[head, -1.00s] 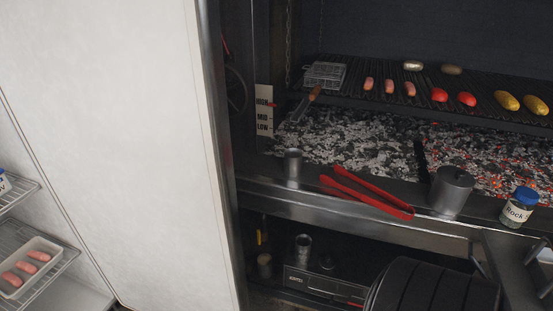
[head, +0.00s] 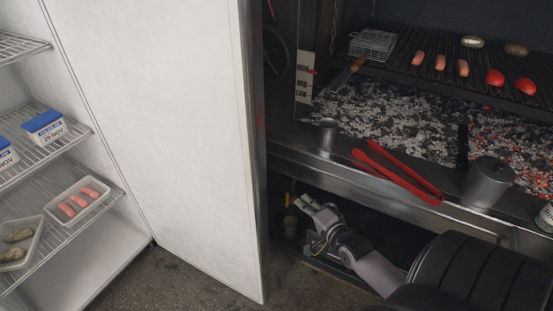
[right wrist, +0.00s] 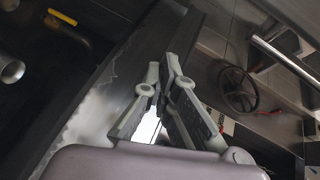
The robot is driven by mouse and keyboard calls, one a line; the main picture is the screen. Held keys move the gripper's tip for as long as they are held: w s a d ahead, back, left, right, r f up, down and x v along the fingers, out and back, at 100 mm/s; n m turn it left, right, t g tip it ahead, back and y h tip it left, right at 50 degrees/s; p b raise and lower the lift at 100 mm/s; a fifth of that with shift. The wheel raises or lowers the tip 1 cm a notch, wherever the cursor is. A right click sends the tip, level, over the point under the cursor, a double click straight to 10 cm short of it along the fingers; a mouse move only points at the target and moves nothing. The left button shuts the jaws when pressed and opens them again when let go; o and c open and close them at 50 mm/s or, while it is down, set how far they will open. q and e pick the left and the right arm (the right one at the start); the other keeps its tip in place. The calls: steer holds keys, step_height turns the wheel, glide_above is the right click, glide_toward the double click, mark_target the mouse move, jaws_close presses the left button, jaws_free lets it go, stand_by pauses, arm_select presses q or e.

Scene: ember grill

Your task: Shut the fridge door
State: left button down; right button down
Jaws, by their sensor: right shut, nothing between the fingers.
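The fridge door (head: 165,130) is a large white panel standing wide open in the head view, with its inner face toward me and its free edge beside the grill. The open fridge, with its wire shelves (head: 85,140), is on the left. My right gripper (head: 317,206) is low, to the right of the door's free edge and in front of the grill's lower compartment. It is shut and empty. Its closed fingers also show in the right wrist view (right wrist: 168,75). A gap shows between gripper and door in the head view. My left gripper is out of view.
The grill ledge (head: 290,152) juts out above my right gripper, bearing red tongs (head: 398,172), a metal canister (head: 487,182) and a small metal cup (head: 327,135). Fridge shelves hold blue-lidded tubs (head: 44,126) and a sausage tray (head: 77,203). Bare floor (head: 170,280) lies below the door.

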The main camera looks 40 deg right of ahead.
step_height(320, 180, up, 11)
steer(key=w+m+t, duration=0.2)
steer(key=w+d+p, duration=0.1)
steer(key=w, duration=0.9)
steer(key=a, duration=0.1)
steer(key=s+a+p, duration=0.1)
steer(key=a+p, duration=0.1)
steer(key=shift+s+a+f, duration=0.15)
steer(key=shift+s+a, duration=0.1)
steer(key=shift+a, duration=0.1)
